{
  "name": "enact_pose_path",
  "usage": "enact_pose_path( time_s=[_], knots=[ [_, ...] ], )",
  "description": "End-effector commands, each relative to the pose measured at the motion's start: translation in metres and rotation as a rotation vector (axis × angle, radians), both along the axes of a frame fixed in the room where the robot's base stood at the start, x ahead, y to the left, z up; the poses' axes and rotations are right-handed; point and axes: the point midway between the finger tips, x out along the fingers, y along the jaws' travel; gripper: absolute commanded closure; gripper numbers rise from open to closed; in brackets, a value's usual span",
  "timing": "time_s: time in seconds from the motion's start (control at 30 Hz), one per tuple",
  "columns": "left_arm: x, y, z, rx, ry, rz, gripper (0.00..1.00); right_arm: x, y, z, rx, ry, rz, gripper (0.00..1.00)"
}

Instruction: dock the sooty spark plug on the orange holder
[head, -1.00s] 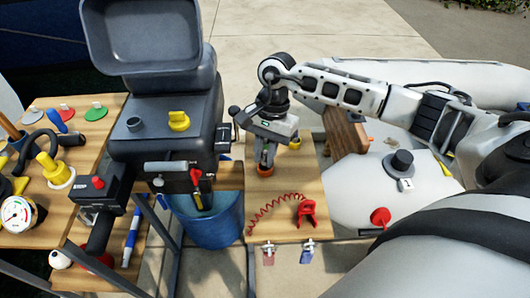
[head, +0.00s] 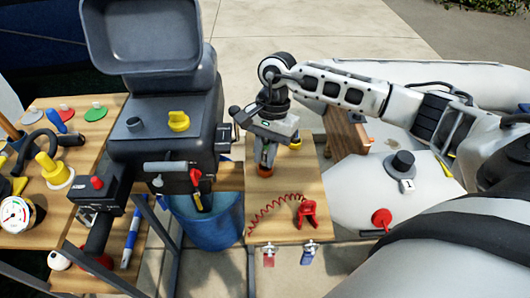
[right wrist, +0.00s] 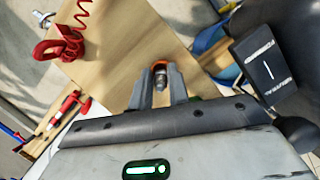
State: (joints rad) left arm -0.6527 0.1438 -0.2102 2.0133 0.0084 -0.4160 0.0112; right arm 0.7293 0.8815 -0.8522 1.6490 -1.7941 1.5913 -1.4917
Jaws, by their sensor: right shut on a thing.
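My right gripper (head: 266,156) is over the small wooden board, pointing down, with its fingers shut on the spark plug. In the right wrist view the spark plug (right wrist: 160,79) shows as a small grey and dark metal piece between the two fingers (right wrist: 161,86). The orange holder (right wrist: 160,64) shows as an orange rim at the plug's end, just beyond the fingertips. In the head view the holder (head: 265,172) is mostly hidden by the fingers. I cannot tell whether the plug is seated in it or just above it. My left gripper is not in view.
The red clip with its coiled cord (head: 307,213) lies on the front of the wooden board (head: 275,228). The dark outboard motor (head: 165,135) stands close on the left, over a blue bucket (head: 215,228). A grey inflatable boat (head: 350,200) lies to the right.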

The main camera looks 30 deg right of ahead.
Motion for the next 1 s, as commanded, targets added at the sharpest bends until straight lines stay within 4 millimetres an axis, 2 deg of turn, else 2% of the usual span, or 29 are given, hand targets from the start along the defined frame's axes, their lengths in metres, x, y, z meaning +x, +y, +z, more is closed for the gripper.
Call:
enact_pose_path(
  time_s=[0.67, 0.7, 0.73, 1.0],
  knots=[
    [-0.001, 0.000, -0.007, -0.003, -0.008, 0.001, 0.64, 0.000, 0.000, -0.013, 0.000, 0.000, 0.000, 1.00],
    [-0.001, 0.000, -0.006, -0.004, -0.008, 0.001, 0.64, 0.000, 0.000, -0.012, 0.000, 0.000, -0.001, 0.77],
    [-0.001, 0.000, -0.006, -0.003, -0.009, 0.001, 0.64, 0.000, 0.000, -0.012, 0.000, 0.000, 0.000, 0.73],
    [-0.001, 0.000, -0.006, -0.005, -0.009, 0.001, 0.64, 0.000, 0.000, -0.012, 0.000, 0.000, -0.001, 0.73]
  ],
)
